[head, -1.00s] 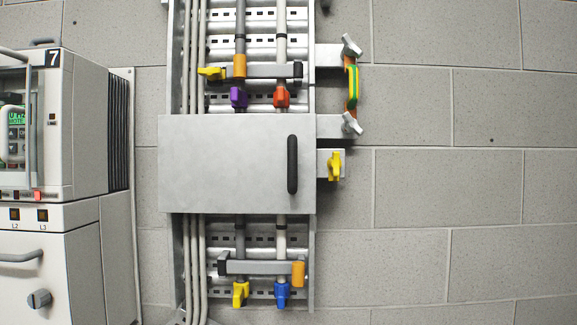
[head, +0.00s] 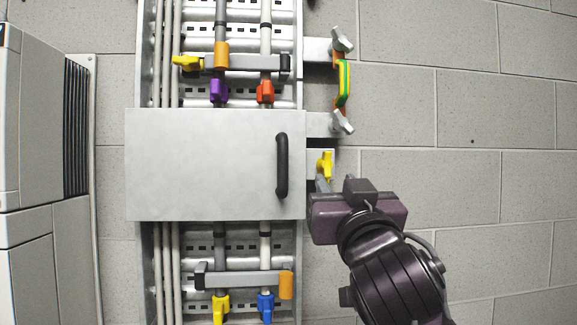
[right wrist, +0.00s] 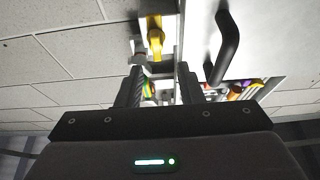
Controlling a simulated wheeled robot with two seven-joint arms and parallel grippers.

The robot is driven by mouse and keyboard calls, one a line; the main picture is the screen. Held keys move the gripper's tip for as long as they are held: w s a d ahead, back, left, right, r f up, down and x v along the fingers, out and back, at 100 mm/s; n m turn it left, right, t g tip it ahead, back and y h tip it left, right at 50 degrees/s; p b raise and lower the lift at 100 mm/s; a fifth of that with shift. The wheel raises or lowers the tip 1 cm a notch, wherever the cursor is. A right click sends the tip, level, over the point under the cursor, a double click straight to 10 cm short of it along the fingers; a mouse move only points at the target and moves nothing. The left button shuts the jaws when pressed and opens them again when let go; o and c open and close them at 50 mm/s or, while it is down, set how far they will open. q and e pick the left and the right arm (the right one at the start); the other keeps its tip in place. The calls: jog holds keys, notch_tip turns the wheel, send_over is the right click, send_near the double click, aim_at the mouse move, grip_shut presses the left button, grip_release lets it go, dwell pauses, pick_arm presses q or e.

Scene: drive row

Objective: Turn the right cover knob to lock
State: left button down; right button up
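The right cover knob is a small yellow knob (head: 324,164) on a grey bracket plate just right of the grey cover (head: 205,165). My right gripper (head: 322,184) comes up from the lower right, with its fingertips just below the knob. In the right wrist view the yellow knob (right wrist: 155,38) is ahead of the two dark fingers (right wrist: 162,80), which are apart with a gap between them. No contact with the knob is visible. My left gripper is not in view.
A black handle (head: 282,165) stands out from the cover, left of my right gripper. Above the knob are grey wing knobs (head: 342,121) and a green-yellow strap (head: 344,83). The block wall to the right is clear.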

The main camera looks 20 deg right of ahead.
aim_at(329, 165)
jog(key=p+x, duration=0.1)
jog(key=x, duration=0.1)
jog(key=p+x, duration=0.1)
jog(key=x, duration=0.1)
jog(key=p+x, duration=0.2)
jog(key=x, duration=0.1)
jog(key=shift+s+d+r, duration=0.1)
jog(key=shift+d, duration=0.15)
jog(key=shift+w, duration=0.3)
jog(key=shift+d, duration=0.1)
